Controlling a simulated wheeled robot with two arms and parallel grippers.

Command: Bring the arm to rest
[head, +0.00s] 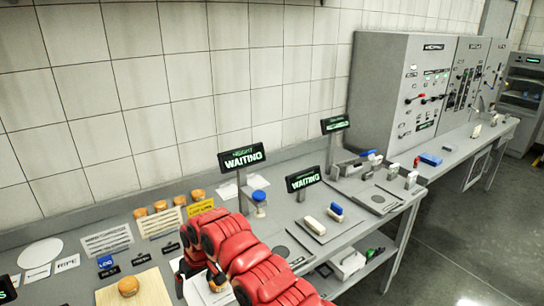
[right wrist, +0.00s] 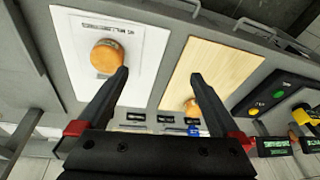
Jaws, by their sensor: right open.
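My right gripper (right wrist: 159,76) is open and empty in the right wrist view, its two dark fingers spread apart. The left fingertip overlaps the edge of an orange cheese wheel (right wrist: 107,57) on a white plate (right wrist: 75,35); I cannot tell whether they touch. A second cheese wheel (right wrist: 192,107) lies on a wooden board (right wrist: 205,65) near the right finger. In the head view my red right arm reaches over the bench and mostly hides its gripper. There the board (head: 150,290) carries a cheese wheel (head: 128,286) left of the arm. My left gripper is not in view.
Several small cheese wheels (head: 160,206) stand along the back of the bench (head: 75,240). Display signs reading WAITING (head: 241,158) stand behind and right of my arm. Grey control cabinets (head: 390,90) stand farther right. Open floor (head: 465,215) lies at the right.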

